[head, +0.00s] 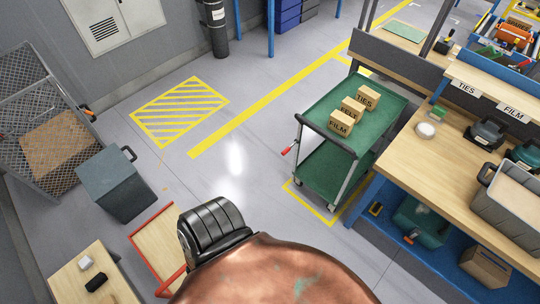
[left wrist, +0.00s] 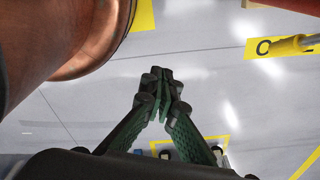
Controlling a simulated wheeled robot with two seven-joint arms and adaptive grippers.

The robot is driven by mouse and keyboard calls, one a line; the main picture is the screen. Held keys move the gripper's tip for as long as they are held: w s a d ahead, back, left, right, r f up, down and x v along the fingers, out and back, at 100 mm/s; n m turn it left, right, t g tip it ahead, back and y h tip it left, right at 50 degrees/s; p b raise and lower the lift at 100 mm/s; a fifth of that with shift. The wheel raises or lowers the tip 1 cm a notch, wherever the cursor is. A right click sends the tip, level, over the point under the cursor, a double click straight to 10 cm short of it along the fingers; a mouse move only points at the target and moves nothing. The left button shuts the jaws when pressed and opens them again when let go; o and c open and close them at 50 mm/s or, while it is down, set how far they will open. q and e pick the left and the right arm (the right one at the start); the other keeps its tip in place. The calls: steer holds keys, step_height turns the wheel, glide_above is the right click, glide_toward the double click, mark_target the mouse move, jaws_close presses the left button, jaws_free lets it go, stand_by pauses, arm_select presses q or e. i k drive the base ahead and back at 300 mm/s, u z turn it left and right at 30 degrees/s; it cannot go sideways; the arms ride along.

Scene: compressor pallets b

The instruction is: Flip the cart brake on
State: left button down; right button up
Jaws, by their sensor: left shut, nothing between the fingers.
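The cart (head: 333,172) stands on the right of the head view, beside the workbench, with two green shelves and a dark push handle. A red lever (head: 290,147) sticks out low at its left side; I cannot tell whether this brake is on or off. Three cardboard boxes (head: 340,123), marked TIES, BELT and FILM, sit on the top shelf. My left gripper (left wrist: 161,84) is shut and empty in the left wrist view, above grey floor. It does not show in the head view, so its distance from the lever cannot be told. My right gripper is not in view.
A wooden workbench (head: 454,172) with blue legs borders the cart's right side. A grey bin (head: 117,185) and wire-mesh cage (head: 55,100) stand at left. A yellow rod-like part (left wrist: 296,45) shows at right in the left wrist view.

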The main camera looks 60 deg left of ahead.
mark_target(288, 148)
steer(key=k, duration=0.3)
steer(key=u, duration=1.2)
steer(key=i, duration=0.5)
steer(key=z, duration=0.05)
